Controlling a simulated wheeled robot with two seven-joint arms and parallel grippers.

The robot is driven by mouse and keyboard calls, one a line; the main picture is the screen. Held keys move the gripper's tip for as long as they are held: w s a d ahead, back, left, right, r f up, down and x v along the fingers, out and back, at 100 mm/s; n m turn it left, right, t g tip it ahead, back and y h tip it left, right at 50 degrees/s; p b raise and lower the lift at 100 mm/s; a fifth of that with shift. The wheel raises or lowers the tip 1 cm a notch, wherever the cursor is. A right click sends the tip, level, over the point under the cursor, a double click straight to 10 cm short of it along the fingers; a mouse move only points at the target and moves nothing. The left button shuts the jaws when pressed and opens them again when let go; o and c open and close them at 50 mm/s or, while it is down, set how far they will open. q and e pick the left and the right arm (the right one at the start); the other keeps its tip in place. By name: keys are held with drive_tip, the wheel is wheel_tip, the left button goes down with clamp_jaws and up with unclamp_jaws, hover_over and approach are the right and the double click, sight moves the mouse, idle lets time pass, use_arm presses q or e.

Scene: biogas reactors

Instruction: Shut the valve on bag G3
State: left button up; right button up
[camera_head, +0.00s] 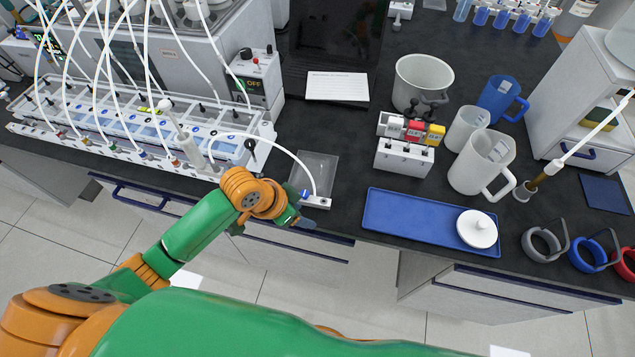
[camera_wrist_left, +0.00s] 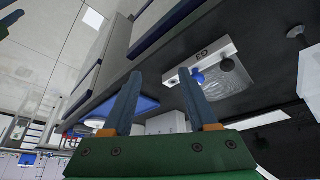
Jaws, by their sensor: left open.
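A clear flat bag (camera_head: 318,170) lies on the dark bench with a white tube running to it. A small blue valve (camera_head: 304,194) sits at its front-left, by a pale strip (camera_head: 318,202) along the bench edge. My right gripper is out of view.
A rack of bottles or cells with white tubes (camera_head: 130,125) stands left of the bag. A blue tray (camera_head: 415,215) with a white lid (camera_head: 477,229) lies to the right. A small block with coloured modules (camera_head: 405,157) stands behind the tray. Drawer handles (camera_head: 140,198) project below the bench edge.

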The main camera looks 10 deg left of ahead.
sight(304, 193)
use_arm(q)
drive_tip(key=w+a+r+m, duration=0.1)
drive_tip(key=w+a+r, duration=0.3)
drive_tip(key=w+r, duration=0.1)
drive_tip(key=shift+g, duration=0.3)
drive_tip(key=x, duration=0.7)
drive_tip(key=shift+s, duration=0.1)
clamp_jaws()
